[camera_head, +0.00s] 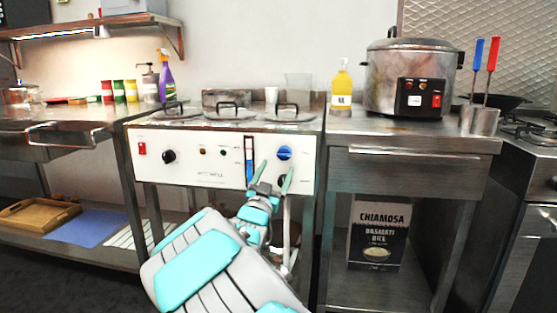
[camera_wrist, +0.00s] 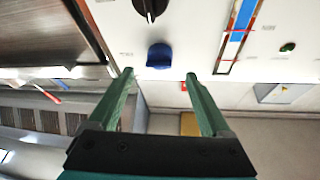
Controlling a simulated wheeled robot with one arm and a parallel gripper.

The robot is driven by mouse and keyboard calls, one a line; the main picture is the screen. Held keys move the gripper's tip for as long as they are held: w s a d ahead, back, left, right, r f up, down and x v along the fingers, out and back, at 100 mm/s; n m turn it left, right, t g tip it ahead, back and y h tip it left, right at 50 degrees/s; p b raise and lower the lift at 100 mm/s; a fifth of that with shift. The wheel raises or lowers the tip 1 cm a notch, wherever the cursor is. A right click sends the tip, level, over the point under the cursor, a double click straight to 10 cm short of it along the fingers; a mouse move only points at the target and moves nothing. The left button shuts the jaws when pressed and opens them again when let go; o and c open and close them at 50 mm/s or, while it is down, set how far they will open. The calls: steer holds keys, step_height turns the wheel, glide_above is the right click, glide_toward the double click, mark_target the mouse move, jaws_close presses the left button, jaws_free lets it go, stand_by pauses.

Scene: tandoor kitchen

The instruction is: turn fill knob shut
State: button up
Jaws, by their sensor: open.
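A blue knob (camera_head: 284,153) sits at the upper right of the white control panel (camera_head: 205,172). A small label beside it is too small to read surely. Below it a black knob (camera_head: 283,180) shows partly behind my gripper (camera_head: 276,172). The wrist view, which is upside down, shows the blue knob (camera_wrist: 158,56) just beyond and between my open fingertips (camera_wrist: 160,75), apart from both. The black knob (camera_wrist: 150,9) is cut by the top edge there. My gripper is empty. How far the blue knob is turned cannot be told.
A blue-and-red level gauge (camera_head: 250,162) is just left of the knobs. A red switch (camera_head: 142,148) and another black knob (camera_head: 168,157) are at the panel's left. Handled lids stand on top. A yellow bottle (camera_head: 342,84) and a large cooker (camera_head: 410,75) stand on the right counter.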

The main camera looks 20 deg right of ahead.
mark_target(282, 157)
steer(key=shift+x, duration=2.7)
steer(key=shift+c, duration=0.3)
jaws_close()
